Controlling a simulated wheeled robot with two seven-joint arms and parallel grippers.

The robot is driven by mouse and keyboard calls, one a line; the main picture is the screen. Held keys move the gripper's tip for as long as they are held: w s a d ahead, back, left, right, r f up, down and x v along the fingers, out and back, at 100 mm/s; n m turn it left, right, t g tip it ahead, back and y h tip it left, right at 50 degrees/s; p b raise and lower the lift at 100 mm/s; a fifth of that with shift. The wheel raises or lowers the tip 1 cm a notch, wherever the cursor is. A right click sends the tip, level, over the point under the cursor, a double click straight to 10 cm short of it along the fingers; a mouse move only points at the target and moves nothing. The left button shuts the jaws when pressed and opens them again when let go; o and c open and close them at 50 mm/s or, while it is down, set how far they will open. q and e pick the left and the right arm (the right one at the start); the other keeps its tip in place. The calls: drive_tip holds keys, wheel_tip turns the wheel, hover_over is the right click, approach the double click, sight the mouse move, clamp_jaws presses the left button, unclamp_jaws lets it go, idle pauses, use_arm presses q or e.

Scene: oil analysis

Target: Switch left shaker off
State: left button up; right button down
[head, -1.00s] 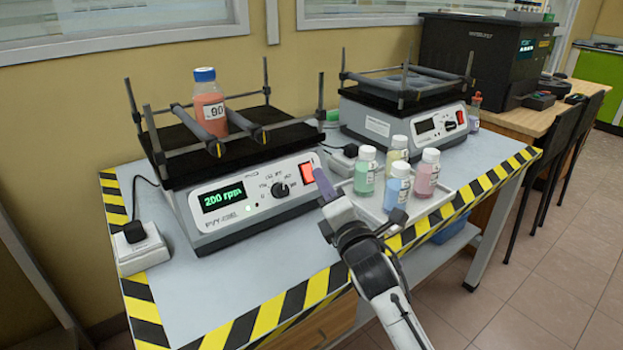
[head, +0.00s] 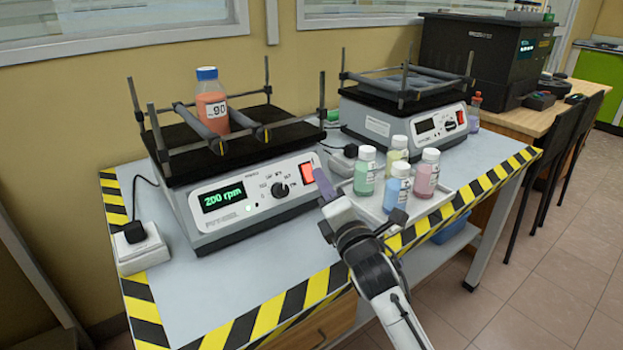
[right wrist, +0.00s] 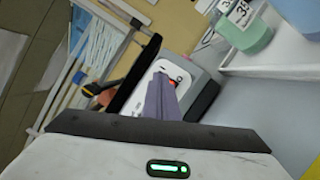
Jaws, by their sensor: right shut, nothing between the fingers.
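The left shaker (head: 240,195) stands on the table at the left. Its display (head: 223,196) is lit green and reads 200 rpm, and its red switch (head: 307,173) is at the right end of the front panel. A bottle of orange-red liquid (head: 211,102) sits on its black platform between the bars. My right gripper (head: 322,180) is shut and empty, its fingertips just right of and close to the red switch; I cannot tell whether they touch. In the right wrist view the fingers (right wrist: 162,100) cover part of the shaker's panel (right wrist: 172,72). My left gripper is not in view.
The right shaker (head: 415,115) stands behind, its display dark. A white tray (head: 375,205) with several capped bottles, including a blue one (head: 396,190), lies right of my gripper. A power socket block (head: 142,250) with a plug sits at the table's left edge.

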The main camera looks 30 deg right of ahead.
drive_tip(key=shift+w, duration=0.1)
drive_tip(key=shift+w+f, duration=0.2)
drive_tip(key=shift+w, duration=0.05)
drive_tip(key=shift+w+a+f, duration=0.1)
drive_tip(key=shift+w+f, duration=0.1)
idle(0.7)
drive_tip(key=shift+r, duration=0.15)
drive_tip(key=shift+s+r+p, duration=0.3)
drive_tip(key=shift+s+p, duration=0.3)
drive_tip(key=s+r+p, duration=0.2)
drive_tip(key=s+p, duration=0.2)
drive_tip(key=shift+d+r, duration=0.25)
drive_tip(key=shift+r, duration=0.15)
